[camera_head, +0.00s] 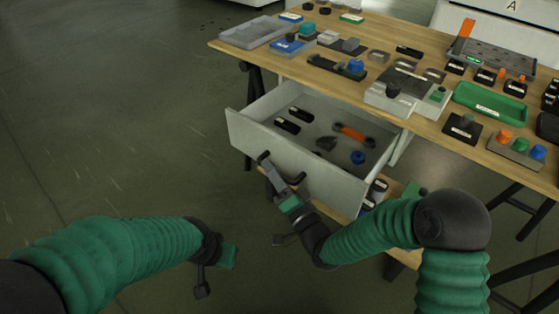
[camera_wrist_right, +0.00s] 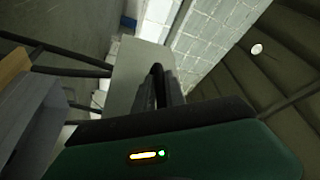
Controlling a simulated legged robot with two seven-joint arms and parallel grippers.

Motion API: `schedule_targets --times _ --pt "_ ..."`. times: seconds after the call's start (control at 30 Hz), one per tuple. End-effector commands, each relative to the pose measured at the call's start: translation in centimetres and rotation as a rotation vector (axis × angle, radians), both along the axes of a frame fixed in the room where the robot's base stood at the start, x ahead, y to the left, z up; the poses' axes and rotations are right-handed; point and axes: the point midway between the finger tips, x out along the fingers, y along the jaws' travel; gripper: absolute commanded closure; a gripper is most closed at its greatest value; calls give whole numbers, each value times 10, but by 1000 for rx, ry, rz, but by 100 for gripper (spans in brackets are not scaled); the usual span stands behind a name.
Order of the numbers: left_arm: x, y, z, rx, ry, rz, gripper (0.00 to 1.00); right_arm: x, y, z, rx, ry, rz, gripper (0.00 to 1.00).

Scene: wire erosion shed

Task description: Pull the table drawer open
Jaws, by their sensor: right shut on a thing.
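The table drawer (camera_head: 300,160) is a pale grey box under the wooden table (camera_head: 425,118). It stands pulled well out, its inside in plain view from above. In the right wrist view, the dark fingers (camera_wrist_right: 162,82) reach up against a flat grey panel (camera_wrist_right: 127,72), which looks like the drawer front. My left gripper (camera_head: 207,277) hangs low over the floor, away from the drawer; its finger gap is not clear.
The drawer holds dark blocks (camera_head: 294,118), an orange-handled tool (camera_head: 352,134) and a blue knob-like piece (camera_head: 358,157). The tabletop carries grey trays (camera_head: 255,32), a green tray (camera_head: 490,103) and several small fixtures. A lower shelf with items is below. The floor at left is clear.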

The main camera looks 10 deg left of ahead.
Motion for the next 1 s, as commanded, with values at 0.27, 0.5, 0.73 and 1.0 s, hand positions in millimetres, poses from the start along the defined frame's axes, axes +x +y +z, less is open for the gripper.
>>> schedule_targets --times 0.27,0.5,0.73,1.0 --pt "0 0 7 0 0 -1 64 -38 23 -2 -5 6 5 100" --pt "0 0 8 0 0 -1 64 -51 30 -3 -5 5 2 100" --pt "0 0 8 0 0 0 64 -52 31 -3 -4 5 1 100" --pt "0 0 8 0 0 0 64 -51 30 -2 -3 4 0 70"
